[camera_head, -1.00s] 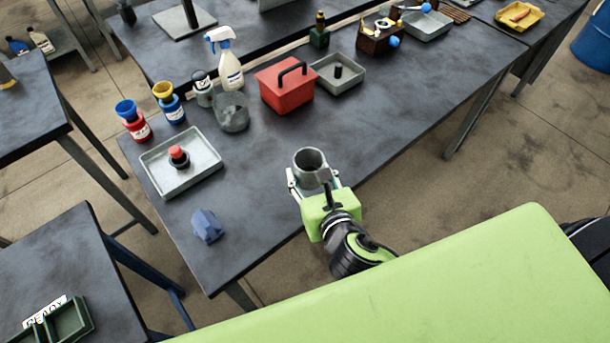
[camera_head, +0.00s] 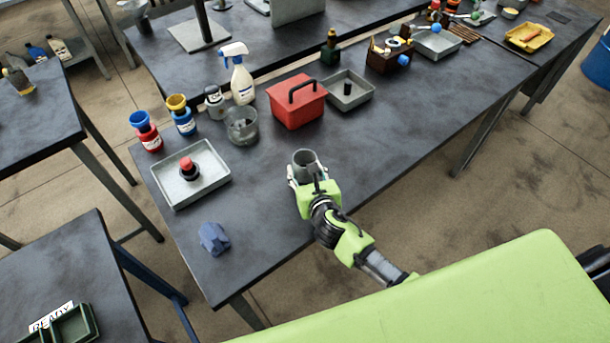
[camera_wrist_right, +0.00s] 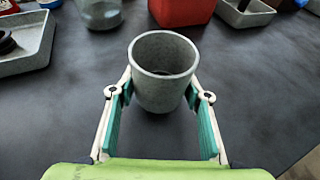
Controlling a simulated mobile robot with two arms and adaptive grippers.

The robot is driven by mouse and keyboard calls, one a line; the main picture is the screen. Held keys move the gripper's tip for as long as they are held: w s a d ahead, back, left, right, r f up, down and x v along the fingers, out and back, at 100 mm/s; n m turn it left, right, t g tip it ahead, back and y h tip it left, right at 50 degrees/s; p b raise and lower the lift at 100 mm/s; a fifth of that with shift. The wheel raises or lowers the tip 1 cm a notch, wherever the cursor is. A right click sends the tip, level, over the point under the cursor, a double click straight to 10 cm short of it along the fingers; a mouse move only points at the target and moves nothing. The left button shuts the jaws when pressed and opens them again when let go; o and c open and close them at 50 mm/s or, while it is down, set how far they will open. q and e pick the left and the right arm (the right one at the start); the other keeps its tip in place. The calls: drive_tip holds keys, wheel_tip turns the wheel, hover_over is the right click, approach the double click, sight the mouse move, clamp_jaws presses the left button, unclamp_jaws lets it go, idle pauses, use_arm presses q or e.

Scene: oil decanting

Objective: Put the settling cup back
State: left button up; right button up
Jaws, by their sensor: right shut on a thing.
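The settling cup, a grey cup (camera_head: 305,162), is in my right gripper (camera_head: 308,180) over the front part of the dark workbench (camera_head: 385,135). In the right wrist view the cup (camera_wrist_right: 163,75) is upright, its round mouth open upward. The fingers of the right gripper (camera_wrist_right: 160,98) are on either side of it. Whether its base touches the bench or hangs just above it, I cannot tell. My left gripper is not in view.
A grey tray (camera_head: 217,187) with a red-topped piece stands left. Behind are a clear beaker (camera_head: 242,126), a spray bottle (camera_head: 241,82), a red toolbox (camera_head: 297,104) and a small grey tray (camera_head: 364,97). A blue lump (camera_head: 214,238) lies front left. Bench right of the cup is clear.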

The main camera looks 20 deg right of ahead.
drive_tip(key=shift+s+a+f, duration=0.1)
drive_tip(key=shift+f, duration=0.9)
drive_tip(key=shift+f, duration=0.15)
drive_tip(key=o, duration=1.3)
drive_tip(key=shift+r, duration=0.2)
drive_tip(key=v, duration=1.2)
drive_tip(key=shift+s+f+b, duration=0.1)
drive_tip(key=shift+b, duration=0.25)
